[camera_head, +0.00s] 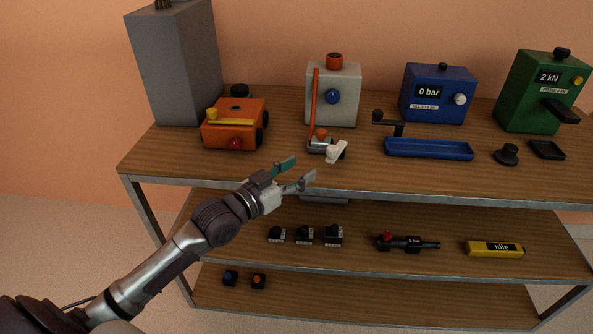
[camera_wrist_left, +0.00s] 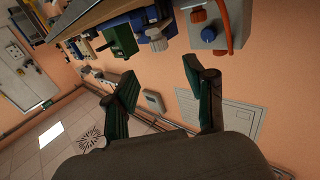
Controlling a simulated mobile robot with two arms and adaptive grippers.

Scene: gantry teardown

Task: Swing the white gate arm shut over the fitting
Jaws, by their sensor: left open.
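The white gate arm (camera_head: 337,153) is a short white piece at the front of a small metal fitting (camera_head: 320,145) with an orange-red knob, on the top shelf. The arm sticks out up and to the right; I cannot tell how far it lies over the fitting. My left gripper (camera_head: 303,168) is open and empty, at the shelf's front edge, below and left of the gate arm and apart from it. Its spread fingers also show in the left wrist view (camera_wrist_left: 160,68). I cannot make out the gate arm there. My right gripper is not in view.
A light-grey box (camera_head: 346,109) with a red lever stands behind the fitting. An orange device (camera_head: 236,125) is to the left, a blue tray (camera_head: 428,149) to the right. Blue (camera_head: 438,92) and green (camera_head: 540,95) boxes stand farther right. Lower shelves hold small black parts (camera_head: 304,235).

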